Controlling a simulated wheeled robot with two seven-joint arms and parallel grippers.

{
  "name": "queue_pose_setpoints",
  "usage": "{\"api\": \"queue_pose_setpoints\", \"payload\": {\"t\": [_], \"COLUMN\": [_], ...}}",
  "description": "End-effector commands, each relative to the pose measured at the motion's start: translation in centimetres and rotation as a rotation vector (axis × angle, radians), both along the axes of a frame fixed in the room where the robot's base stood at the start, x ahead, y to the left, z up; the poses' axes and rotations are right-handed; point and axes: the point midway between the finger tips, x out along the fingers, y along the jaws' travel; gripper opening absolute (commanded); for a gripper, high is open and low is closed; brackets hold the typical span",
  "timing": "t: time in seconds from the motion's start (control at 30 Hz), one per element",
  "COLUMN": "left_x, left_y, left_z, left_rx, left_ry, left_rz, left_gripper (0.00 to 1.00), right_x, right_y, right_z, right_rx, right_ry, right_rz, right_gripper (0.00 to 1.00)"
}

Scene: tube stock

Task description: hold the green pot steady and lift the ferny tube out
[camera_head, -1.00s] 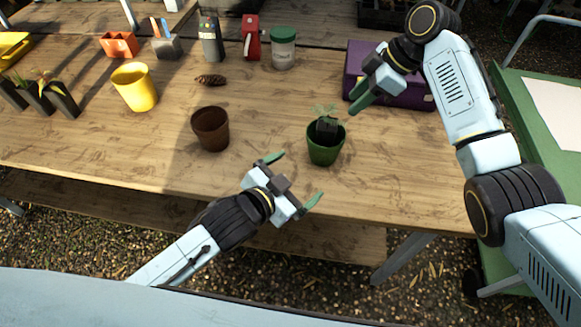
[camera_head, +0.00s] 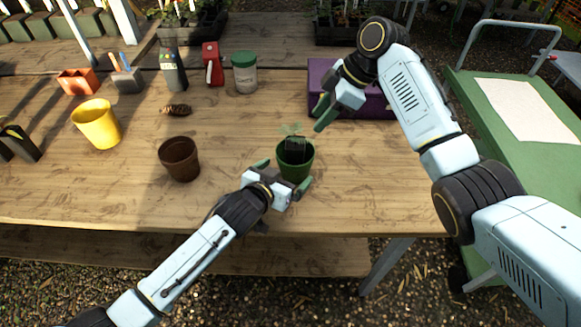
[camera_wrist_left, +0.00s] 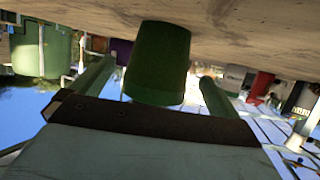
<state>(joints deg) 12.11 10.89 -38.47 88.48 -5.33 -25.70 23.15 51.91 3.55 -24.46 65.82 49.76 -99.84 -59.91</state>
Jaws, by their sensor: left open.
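The green pot (camera_head: 296,168) stands upright near the table's front edge. The ferny tube (camera_head: 295,149), a black square tube with small green leaves, stands inside it. My left gripper (camera_head: 284,174) is open at the near side of the pot, one finger toward each side. In the left wrist view the green pot (camera_wrist_left: 158,62) sits between the two open fingers, with gaps on both sides. My right gripper (camera_head: 324,111) hangs above and right of the pot, away from the tube. Its jaw gap is not clear.
A brown pot (camera_head: 179,160) stands left of the green pot. A purple box (camera_head: 365,101) is behind my right gripper. A yellow pot (camera_head: 97,124), a pine cone (camera_head: 176,110) and a green-lidded jar (camera_head: 245,73) stand farther off. The table right of the pot is clear.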

Motion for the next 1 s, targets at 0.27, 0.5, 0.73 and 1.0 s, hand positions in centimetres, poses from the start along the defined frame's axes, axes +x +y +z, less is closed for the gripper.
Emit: {"api": "queue_pose_setpoints", "payload": {"t": [0.27, 0.5, 0.73, 1.0], "left_x": [2.5, 3.1, 3.1, 3.1], "left_y": [-1.3, -1.7, -1.7, -1.6], "left_z": [-1.1, -1.5, -1.5, -1.5], "left_rx": [-0.001, 0.0, 0.0, 0.0], "left_ry": [0.001, 0.0, 0.0, 0.001], "left_rz": [-0.001, -0.001, -0.001, -0.001], "left_gripper": [1.0, 1.0, 1.0, 0.65], "right_x": [0.0, 0.0, 0.0, 0.0], "right_y": [0.0, 0.0, 0.0, 0.0], "right_z": [0.0, 0.0, 0.0, 0.0], "right_rx": [0.0, 0.0, 0.0, 0.0], "right_ry": [0.0, 0.0, 0.0, 0.0], "right_rz": [0.0, 0.0, 0.0, 0.0], "right_gripper": [0.36, 0.36, 0.36, 0.36]}}
